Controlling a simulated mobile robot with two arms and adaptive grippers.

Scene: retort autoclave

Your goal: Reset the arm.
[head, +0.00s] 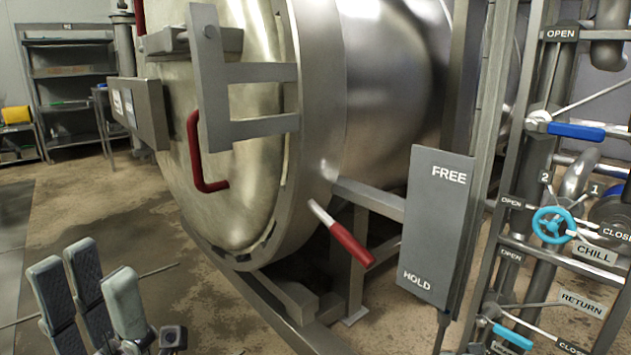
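A lever arm with a red grip (343,238) and a pale shaft sticks out from the lower right of the autoclave's door ring. It slants down to the right, and its tip is nearer the HOLD end of the grey plate (436,225), which reads FREE at the top and HOLD at the bottom. My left gripper (88,300) is at the bottom left, with its grey padded fingers pointing up and spread apart. Nothing shows between them, and it is well apart from the lever. My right gripper is not in view.
The round autoclave door (240,130) has a red handle (197,155). At the right, a pipe rack carries a blue-handled valve lever (576,131), a cyan handwheel (553,225) and CHILL and RETURN labels. Shelving (70,85) stands at the back left. Floor between my gripper and the door is clear.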

